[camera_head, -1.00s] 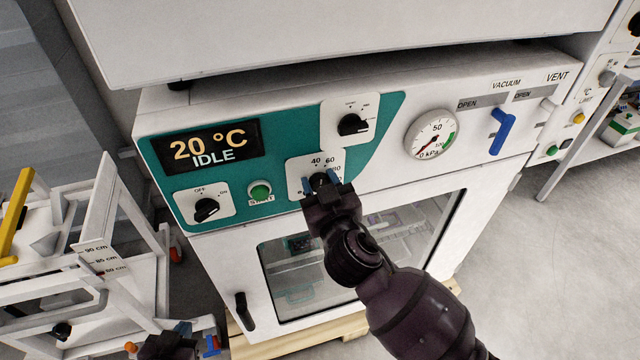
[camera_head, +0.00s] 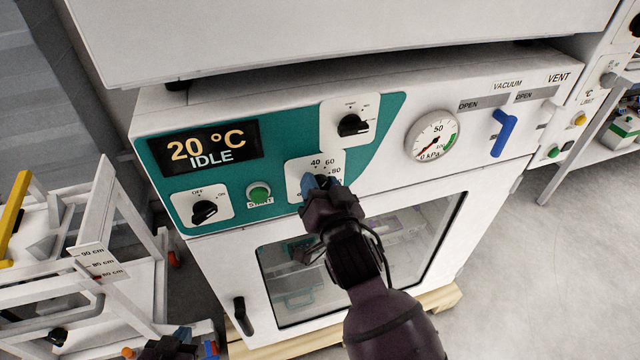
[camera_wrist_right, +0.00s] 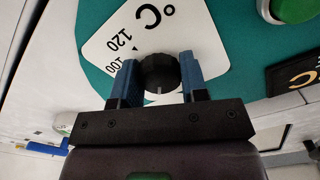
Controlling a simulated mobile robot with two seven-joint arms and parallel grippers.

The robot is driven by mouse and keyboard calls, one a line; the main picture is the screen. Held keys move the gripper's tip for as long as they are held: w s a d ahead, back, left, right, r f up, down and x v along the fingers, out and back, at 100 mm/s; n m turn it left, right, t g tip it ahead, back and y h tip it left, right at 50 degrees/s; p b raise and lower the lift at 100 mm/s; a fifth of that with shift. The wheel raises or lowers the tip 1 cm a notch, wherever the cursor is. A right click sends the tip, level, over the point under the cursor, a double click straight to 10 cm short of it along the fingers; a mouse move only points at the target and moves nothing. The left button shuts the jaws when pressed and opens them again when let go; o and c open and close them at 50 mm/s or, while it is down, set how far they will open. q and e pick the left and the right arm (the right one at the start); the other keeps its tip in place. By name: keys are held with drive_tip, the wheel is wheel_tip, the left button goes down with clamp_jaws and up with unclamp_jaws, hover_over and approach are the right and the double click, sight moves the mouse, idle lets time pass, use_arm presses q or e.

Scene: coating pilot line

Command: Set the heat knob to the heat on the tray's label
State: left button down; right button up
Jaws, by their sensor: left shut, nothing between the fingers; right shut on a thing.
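The heat knob (camera_wrist_right: 160,72) is a round black knob on a white plate (camera_wrist_right: 104,50) with °C, 100 and 120 legible in the right wrist view. A pale line on the knob points toward the gripper's base. My right gripper (camera_wrist_right: 159,82) is shut on it with blue fingers on both sides. In the head view my right gripper (camera_head: 319,183) covers the knob; 40, 60 and 80 show on the plate. My left gripper (camera_head: 172,346) is shut and empty at the bottom edge. I cannot make out a tray label.
The oven display (camera_head: 205,149) reads 20 °C IDLE. Around the plate are a green START button (camera_head: 259,193), an OFF/ON knob (camera_head: 205,211), another black knob (camera_head: 352,125) and a gauge (camera_head: 432,136). A white cart (camera_head: 60,290) stands left.

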idle(0.4)
drive_tip(key=o, duration=0.9)
drive_tip(key=v, duration=1.1)
drive_tip(key=shift+w, duration=0.1)
drive_tip(key=d+f+n+g+h, duration=0.3)
drive_tip(key=d+f, duration=0.8)
drive_tip(key=f, duration=0.2)
drive_tip(key=s+d+f+g+h, duration=0.1)
drive_tip(key=s+d+f, duration=0.2)
drive_tip(key=d, duration=0.1)
drive_tip(key=s+d+f+h, duration=0.1)
drive_tip(key=s+d+f, duration=0.2)
drive_tip(key=d+f, duration=0.1)
drive_tip(key=s+d+f+g, duration=0.1)
drive_tip(key=s+d+f, duration=0.2)
drive_tip(key=s+d, duration=0.1)
drive_tip(key=shift+s+d+f+g+h, duration=0.1)
drive_tip(key=shift+d+f+g+h, duration=0.25)
drive_tip(key=shift+d, duration=0.35)
